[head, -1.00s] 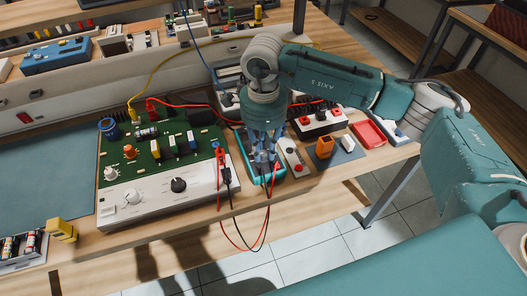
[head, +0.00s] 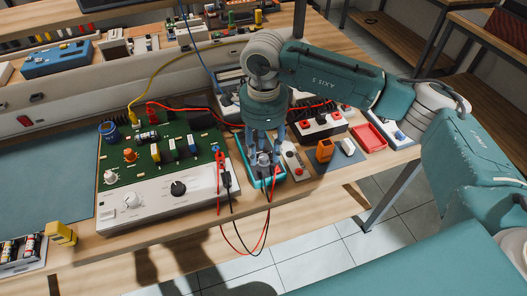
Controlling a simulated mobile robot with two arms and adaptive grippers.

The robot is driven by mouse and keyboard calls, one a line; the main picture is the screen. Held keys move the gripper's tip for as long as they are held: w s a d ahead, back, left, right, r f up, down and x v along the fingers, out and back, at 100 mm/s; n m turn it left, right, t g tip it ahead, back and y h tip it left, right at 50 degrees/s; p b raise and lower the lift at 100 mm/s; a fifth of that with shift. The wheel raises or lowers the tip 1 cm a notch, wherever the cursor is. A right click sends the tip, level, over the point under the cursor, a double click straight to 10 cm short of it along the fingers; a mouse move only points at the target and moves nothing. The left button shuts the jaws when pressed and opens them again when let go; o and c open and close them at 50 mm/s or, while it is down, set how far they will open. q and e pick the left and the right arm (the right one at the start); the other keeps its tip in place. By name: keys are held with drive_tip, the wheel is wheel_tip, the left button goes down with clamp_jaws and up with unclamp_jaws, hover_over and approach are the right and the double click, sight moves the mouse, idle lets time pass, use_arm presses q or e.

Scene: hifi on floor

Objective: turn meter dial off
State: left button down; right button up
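The meter (head: 279,176) is a teal-edged handheld unit lying on the bench's front part. Its face is largely hidden by my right gripper. A grey round dial (head: 263,158) shows between the fingers. My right gripper (head: 264,157) points down over the meter, with its fingers spread on either side of the dial. I cannot tell whether they touch it. The dial's pointer setting is too small to read. Red and black leads run from the meter's lower end. My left gripper is not in view.
A green circuit board with a white knob panel (head: 150,203) stands left of the meter, with probes clipped at its right edge. A grey remote-like box (head: 293,160), orange block (head: 324,151) and red tray (head: 369,137) lie to the right. The bench's front edge is close.

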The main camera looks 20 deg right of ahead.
sight(264, 158)
wheel_tip(264, 158, up, 11)
drive_tip(key=shift+f, duration=0.15)
drive_tip(key=shift+s+f, duration=0.1)
drive_tip(key=shift+s, duration=0.05)
idle(0.5)
